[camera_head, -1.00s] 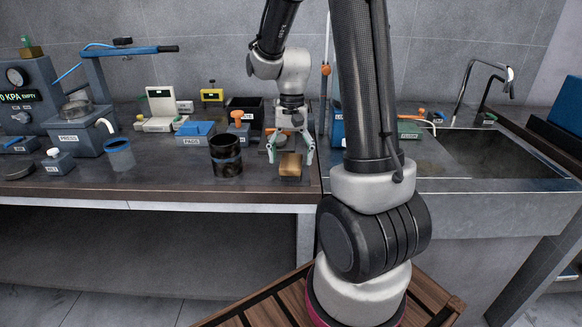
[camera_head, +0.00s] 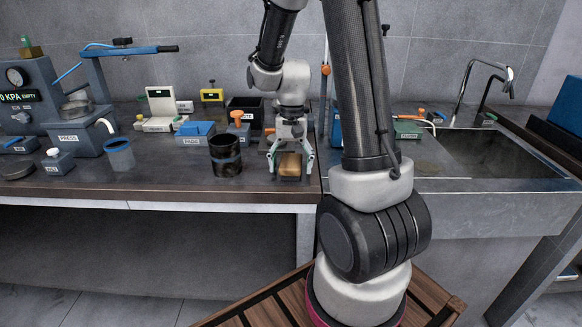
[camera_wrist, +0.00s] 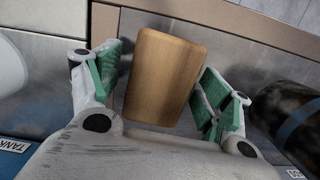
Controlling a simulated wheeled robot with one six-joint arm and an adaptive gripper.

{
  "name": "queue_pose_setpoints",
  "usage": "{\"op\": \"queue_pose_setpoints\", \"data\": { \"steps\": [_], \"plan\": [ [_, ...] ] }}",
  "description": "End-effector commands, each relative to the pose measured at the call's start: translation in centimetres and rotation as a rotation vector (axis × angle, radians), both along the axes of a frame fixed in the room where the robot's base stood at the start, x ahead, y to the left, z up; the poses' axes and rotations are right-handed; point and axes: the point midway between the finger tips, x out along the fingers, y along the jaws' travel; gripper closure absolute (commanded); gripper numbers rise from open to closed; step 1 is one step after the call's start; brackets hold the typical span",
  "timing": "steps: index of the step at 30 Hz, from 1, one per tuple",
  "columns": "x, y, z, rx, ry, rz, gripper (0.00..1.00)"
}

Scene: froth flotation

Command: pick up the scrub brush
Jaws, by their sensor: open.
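The scrub brush shows as a wooden block (camera_head: 290,165) near the front edge of the bench; its bristles are hidden. My gripper (camera_head: 290,170) is open and low over it, with one finger on each side. In the wrist view, the brown wooden top of the brush (camera_wrist: 164,75) lies between the green pads of my gripper (camera_wrist: 160,88). A small gap shows on the right side; on the left the pad is very close to the wood, and I cannot tell if they touch.
A dark cylinder with a blue band (camera_head: 225,155) stands just left of my gripper. A black bin (camera_head: 245,108) and a blue PADS box (camera_head: 195,134) are behind. The sink (camera_head: 485,152) is to the right. The bench's front edge (camera_head: 170,195) is close.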

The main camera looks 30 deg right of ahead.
Motion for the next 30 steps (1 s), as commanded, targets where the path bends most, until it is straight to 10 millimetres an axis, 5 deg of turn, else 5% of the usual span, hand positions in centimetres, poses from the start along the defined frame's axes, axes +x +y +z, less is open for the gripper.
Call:
{"op": "queue_pose_setpoints", "data": {
  "steps": [6, 14, 23, 30],
  "plan": [
    [0.0, 0.0, 0.0, 0.0, 0.0, 0.0, 0.23],
    [0.0, 0.0, 0.0, 0.0, 0.0, 0.0, 0.71],
    [0.0, 0.0, 0.2, 0.0, -0.001, 0.0, 0.72],
    [0.1, 0.0, 4.1, -0.001, -0.007, 0.001, 0.72]
  ]
}}
